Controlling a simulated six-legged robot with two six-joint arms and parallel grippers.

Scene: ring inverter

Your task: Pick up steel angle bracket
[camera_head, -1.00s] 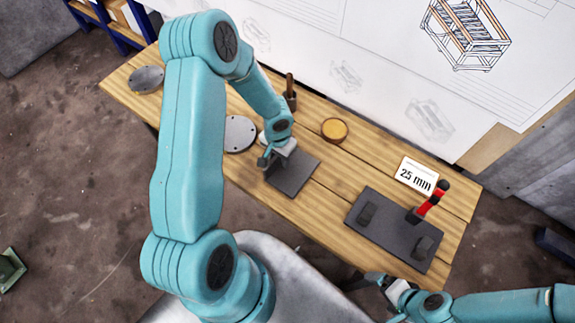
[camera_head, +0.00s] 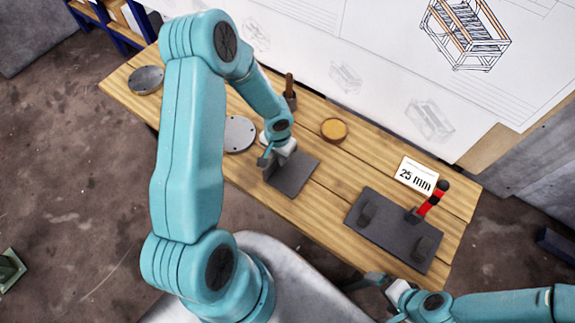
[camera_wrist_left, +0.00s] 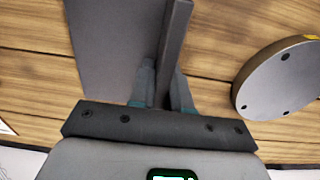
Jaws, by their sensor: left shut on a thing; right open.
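The dark grey steel angle bracket (camera_head: 293,176) is on the wooden bench in the head view, with its flat leg spread to the right. My left gripper (camera_head: 267,158) is at its left edge. In the left wrist view, the bracket's upright leg (camera_wrist_left: 175,40) stands between the two fingers of my left gripper (camera_wrist_left: 161,88), which are shut on it. The flat leg (camera_wrist_left: 108,45) lies to the left there. I cannot tell whether the bracket is clear of the wood. My right gripper (camera_head: 366,282) is open and empty near the bench's front edge.
A dark fixture plate (camera_head: 392,236) with blocks and a red-handled clamp (camera_head: 430,200) is at the right. A "25 mm" card (camera_head: 416,176) lies behind it.

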